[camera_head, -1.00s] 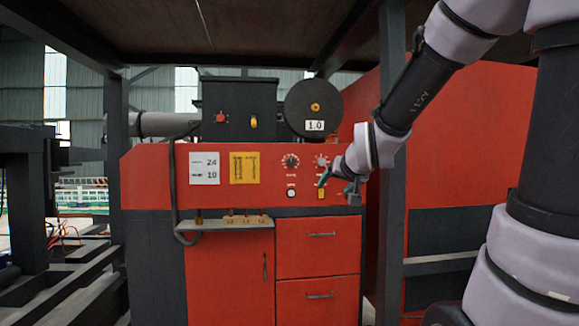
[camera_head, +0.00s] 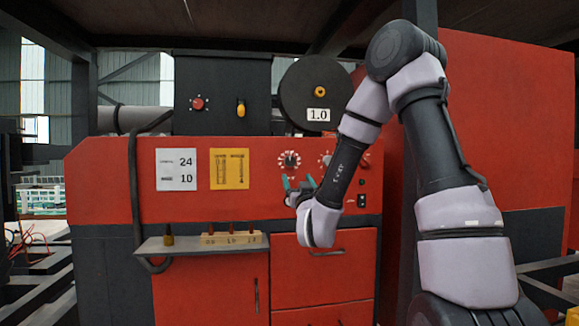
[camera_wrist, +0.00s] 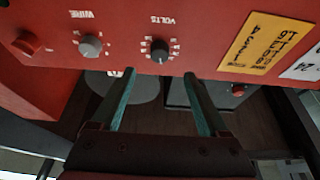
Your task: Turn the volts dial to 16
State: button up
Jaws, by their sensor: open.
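The volts dial (camera_head: 289,160) is a dark knob with a light pointer, ringed by pale marks on the red panel. In the wrist view it shows as a black knob (camera_wrist: 159,51) beside the word VOLTS; I cannot read its setting. My gripper (camera_head: 298,183) is just below the dial in the head view. Its two teal fingers are open and empty. In the wrist view the gripper (camera_wrist: 157,75) has its fingertips spread on either side of the dial's line, apart from the knob. The grey wire dial (camera_wrist: 90,46) sits beside it.
A white card (camera_head: 176,169) with 24 and 10 and a yellow chart (camera_head: 229,168) are left of the dial. A shelf (camera_head: 202,243) juts out below them. A red knob (camera_wrist: 27,43) lies beyond the wire dial. A black reel (camera_head: 311,92) stands above.

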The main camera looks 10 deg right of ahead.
aim_at(291, 163)
jog(key=x, duration=1)
jog(key=shift+w+r, duration=0.2)
grip_shut()
